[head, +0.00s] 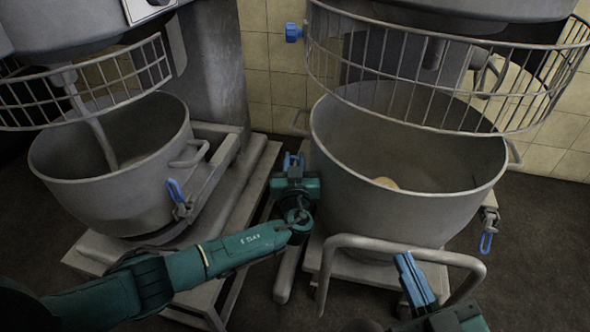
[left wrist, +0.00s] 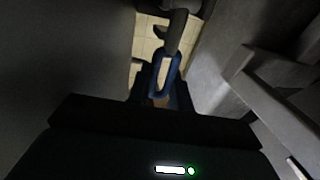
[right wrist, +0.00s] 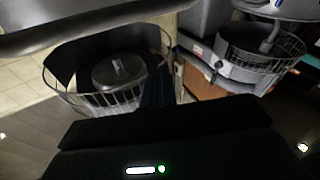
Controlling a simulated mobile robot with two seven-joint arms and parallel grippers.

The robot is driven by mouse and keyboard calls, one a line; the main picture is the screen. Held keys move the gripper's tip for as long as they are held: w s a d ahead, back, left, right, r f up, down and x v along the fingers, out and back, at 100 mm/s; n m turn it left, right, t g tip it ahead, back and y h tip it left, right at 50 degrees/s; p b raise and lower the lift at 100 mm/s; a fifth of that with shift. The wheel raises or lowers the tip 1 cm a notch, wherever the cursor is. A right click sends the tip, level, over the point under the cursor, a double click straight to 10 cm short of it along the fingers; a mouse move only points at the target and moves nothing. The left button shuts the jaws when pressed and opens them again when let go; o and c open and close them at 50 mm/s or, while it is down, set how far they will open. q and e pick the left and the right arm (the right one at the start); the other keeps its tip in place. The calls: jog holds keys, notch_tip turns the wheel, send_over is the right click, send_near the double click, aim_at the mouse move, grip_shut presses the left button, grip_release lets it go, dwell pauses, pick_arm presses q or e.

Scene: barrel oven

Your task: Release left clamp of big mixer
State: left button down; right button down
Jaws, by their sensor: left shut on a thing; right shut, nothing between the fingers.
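The big mixer's bowl (head: 400,215) is the large grey bowl at right in the head view. My left gripper (head: 293,160) is at this bowl's left side, its arm reaching in from the lower left. In the left wrist view, the blue loop handle of the left clamp (left wrist: 165,68) sits between my left fingertips (left wrist: 160,92), and the gripper is shut on it. The rest of this clamp is mostly hidden in the head view. My right gripper (head: 413,277) is shut and empty in front of the bowl, by the bent tube handle.
The right clamp (head: 487,238) hangs with its blue loop at the bowl's right side. A grey bent tube handle (head: 400,246) crosses in front. A wire guard (head: 440,85) is above the bowl. A smaller mixer bowl (head: 115,180) with a blue-looped clamp (head: 177,197) stands at left.

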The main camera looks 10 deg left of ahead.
pick_arm(q)
jog(key=b, duration=0.1)
jog(key=f+b, duration=0.1)
jog(key=b, duration=0.1)
jog(key=shift+s+f, duration=0.1)
jog(key=shift+s, duration=0.15)
jog(key=s+t+b, duration=0.1)
jog(key=t+b, duration=0.1)
jog(key=b, duration=0.1)
jog(key=s+n+t+y+b, duration=0.1)
jog(key=b, duration=0.2)
jog(key=shift+s+r+t, duration=0.15)
jog(key=shift+r+t, duration=0.05)
jog(key=shift+t, duration=0.2)
jog(key=shift+s+f+n+t+y, duration=0.3)
jog(key=shift+s+n+t+y, duration=0.4)
jog(key=shift+t+y, duration=0.15)
pick_arm(e)
notch_tip(320, 180, up, 8)
jog(key=n+t+y, duration=0.1)
jog(key=n+y, duration=0.6)
jog(key=y, duration=0.1)
jog(key=shift+w+f+t+y, duration=0.15)
jog(key=shift+w+t+y, duration=0.15)
jog(key=shift+t, duration=0.1)
pick_arm(q)
jog(key=c, duration=1.3)
grip_release()
